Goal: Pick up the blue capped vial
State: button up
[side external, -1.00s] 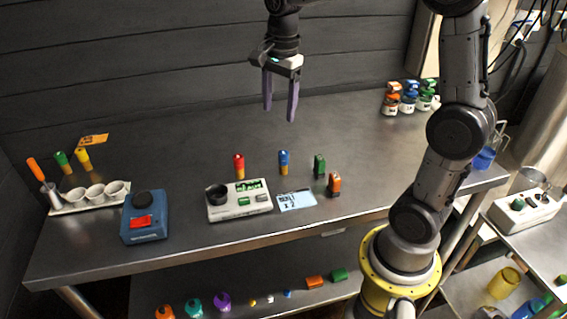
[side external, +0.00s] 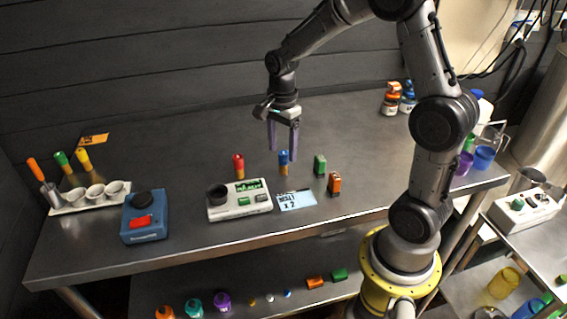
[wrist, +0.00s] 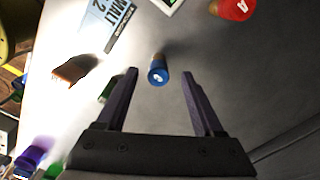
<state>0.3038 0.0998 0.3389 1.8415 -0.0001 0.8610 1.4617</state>
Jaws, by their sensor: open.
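The blue capped vial (side external: 284,163) stands upright on the metal table, behind the blue-and-white label card. In the wrist view the blue vial (wrist: 157,72) shows from above, ahead of and between the two fingertips. My gripper (side external: 283,152) is open and empty, with its fingers pointing down close to the vial. It looks to be above or just behind the vial, and the side view does not settle the exact depth. The fingers also show in the wrist view (wrist: 160,74), with no contact visible.
A red capped vial (side external: 238,165) stands to the left. The label card (side external: 297,200) and a white device (side external: 239,200) lie in front.

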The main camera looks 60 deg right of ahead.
aim_at(284, 153)
jog(key=shift+s+d+f, duration=0.1)
jog(key=shift+f, duration=1.85)
grip_shut()
